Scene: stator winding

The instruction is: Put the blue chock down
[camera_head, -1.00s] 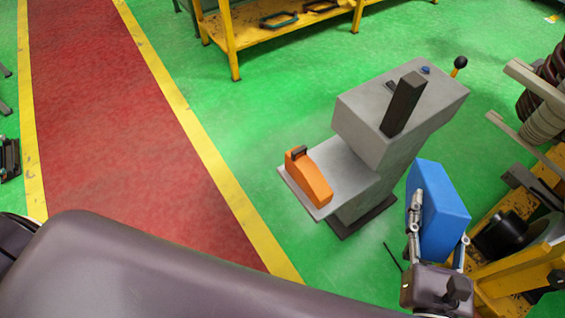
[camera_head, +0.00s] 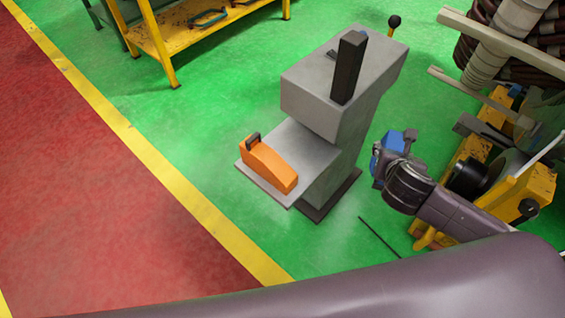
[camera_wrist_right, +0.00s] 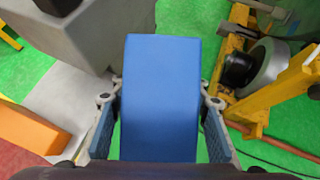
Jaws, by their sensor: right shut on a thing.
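The blue chock (camera_head: 391,138) shows only in part in the head view, behind my right gripper (camera_head: 383,163). It fills the middle of the right wrist view (camera_wrist_right: 160,95), with one finger on each side of it. My right gripper is shut on it and holds it up beside the grey stand (camera_head: 335,95), to the stand's right. In the wrist view the chock looks apart from the stand's grey block, which is at the upper left. My left gripper is not in view.
An orange chock (camera_head: 268,168) with a dark handle sits on the stand's lower plate (camera_head: 305,147). A yellow frame (camera_head: 510,205) with a black roller (camera_head: 467,180) stands at the right. A yellow bench (camera_head: 165,45) is at the back.

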